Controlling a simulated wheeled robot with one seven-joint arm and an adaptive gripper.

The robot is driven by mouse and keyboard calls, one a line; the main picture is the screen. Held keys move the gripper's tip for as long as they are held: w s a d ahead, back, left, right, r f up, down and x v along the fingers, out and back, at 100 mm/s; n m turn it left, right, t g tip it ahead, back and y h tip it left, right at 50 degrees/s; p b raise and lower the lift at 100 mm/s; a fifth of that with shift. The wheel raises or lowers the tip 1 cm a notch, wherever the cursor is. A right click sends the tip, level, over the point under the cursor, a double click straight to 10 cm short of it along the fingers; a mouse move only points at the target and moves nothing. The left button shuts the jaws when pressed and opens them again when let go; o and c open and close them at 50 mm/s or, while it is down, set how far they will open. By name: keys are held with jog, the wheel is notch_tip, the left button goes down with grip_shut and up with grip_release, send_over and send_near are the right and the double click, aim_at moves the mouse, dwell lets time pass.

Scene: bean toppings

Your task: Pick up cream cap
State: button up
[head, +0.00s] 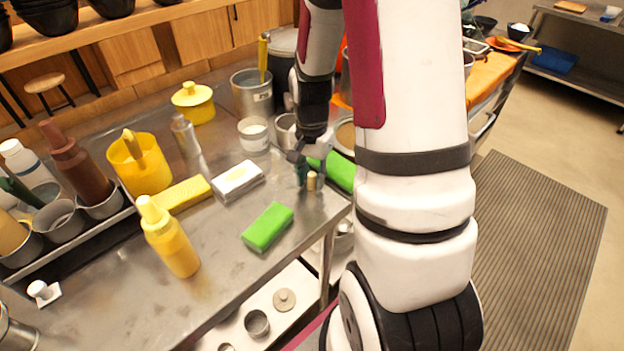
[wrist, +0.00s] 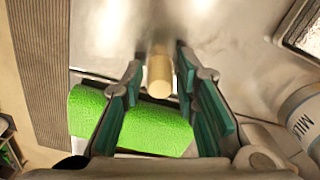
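The cream cap (head: 312,181) is a small cream cylinder near the right edge of the metal table. In the wrist view the cap (wrist: 160,76) shows between my two fingers, nearer the right finger. My gripper (head: 306,174) points down at the table edge, close to the cap. In the wrist view its green-padded fingers (wrist: 158,82) are apart, with a visible gap on the left of the cap. I cannot tell whether the right finger touches it.
A green block (head: 340,171) lies behind my gripper and fills the lower left of the wrist view (wrist: 140,130). Another green block (head: 268,228) and a white item (head: 237,180) lie to the left. A milk container (wrist: 303,118) is at the right in the wrist view.

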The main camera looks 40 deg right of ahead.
aim_at(311, 174)
jog(key=shift+c, duration=1.1)
jog(key=shift+r, duration=0.15)
jog(key=shift+r, duration=0.6)
notch_tip(311, 174, up, 2)
jog(key=shift+r, duration=0.25)
jog(key=s+a, duration=0.1)
jog(key=s, duration=0.2)
jog(key=s+a, duration=0.2)
jog(key=s, duration=0.1)
jog(key=s+a, duration=0.2)
jog(key=s, duration=0.1)
jog(key=shift+s+a+r, duration=0.1)
jog(key=shift+s+r, duration=0.15)
jog(key=shift+r, duration=0.05)
jog(key=p, duration=0.2)
jog(key=shift+r+p, duration=0.25)
jog(key=shift+p, duration=0.05)
jog(key=shift+s+a+r+p, duration=0.1)
jog(key=shift+p, duration=0.8)
